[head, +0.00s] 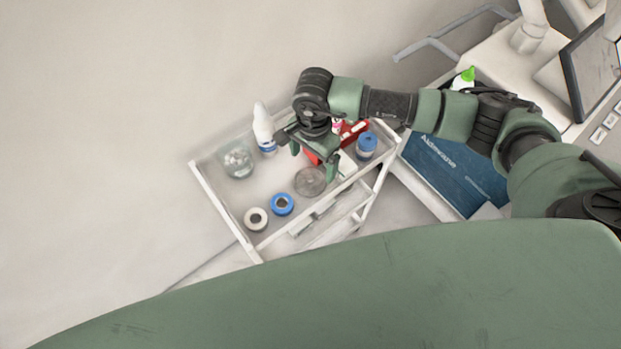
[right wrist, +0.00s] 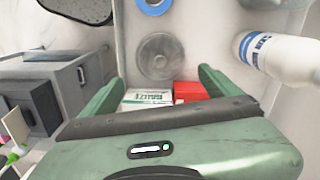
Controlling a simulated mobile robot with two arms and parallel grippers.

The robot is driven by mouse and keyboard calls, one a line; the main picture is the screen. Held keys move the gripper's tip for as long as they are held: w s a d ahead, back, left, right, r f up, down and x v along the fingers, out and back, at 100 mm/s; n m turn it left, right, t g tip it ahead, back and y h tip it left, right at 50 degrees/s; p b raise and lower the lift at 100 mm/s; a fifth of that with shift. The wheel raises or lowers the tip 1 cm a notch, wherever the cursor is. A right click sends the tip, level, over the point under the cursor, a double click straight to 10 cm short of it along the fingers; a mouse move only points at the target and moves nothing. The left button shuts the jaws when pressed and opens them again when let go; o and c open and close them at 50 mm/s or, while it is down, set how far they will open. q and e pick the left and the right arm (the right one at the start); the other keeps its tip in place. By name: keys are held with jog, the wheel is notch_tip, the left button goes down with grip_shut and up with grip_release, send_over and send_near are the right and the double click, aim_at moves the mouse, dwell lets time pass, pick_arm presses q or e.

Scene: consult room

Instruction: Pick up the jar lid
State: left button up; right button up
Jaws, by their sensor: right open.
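The jar lid (head: 310,181) is a round, grey, see-through disc with a small knob. It lies flat on the white cart's top tray (head: 222,208). In the right wrist view the lid (right wrist: 160,56) sits just beyond the fingertips, about midway between them. My right gripper (head: 314,162) is open and empty, pointing down above the tray beside the lid, apart from it. Its two green fingers (right wrist: 161,78) show wide apart in the wrist view. A glass jar (head: 237,160) stands at the tray's left end. My left gripper is not in view.
A white bottle (head: 264,131), a blue-capped container (head: 366,145) and red boxes (head: 354,130) stand near the gripper. A blue roll (head: 282,204) and a white roll (head: 256,218) lie left of the lid. The tray has a raised rim.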

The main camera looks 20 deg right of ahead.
aim_at(310, 177)
jog(key=shift+d+f, duration=0.15)
jog(key=shift+f, duration=0.2)
jog(key=f+p, duration=0.1)
jog(key=f, duration=0.1)
jog(key=f+p, duration=0.1)
jog(key=f, duration=0.1)
jog(key=a+f+p, duration=0.1)
jog(key=f, duration=0.1)
jog(key=shift+s+f, duration=0.1)
jog(key=shift+f, duration=0.35)
jog(key=c, duration=1.1)
jog(key=shift+r, duration=0.1)
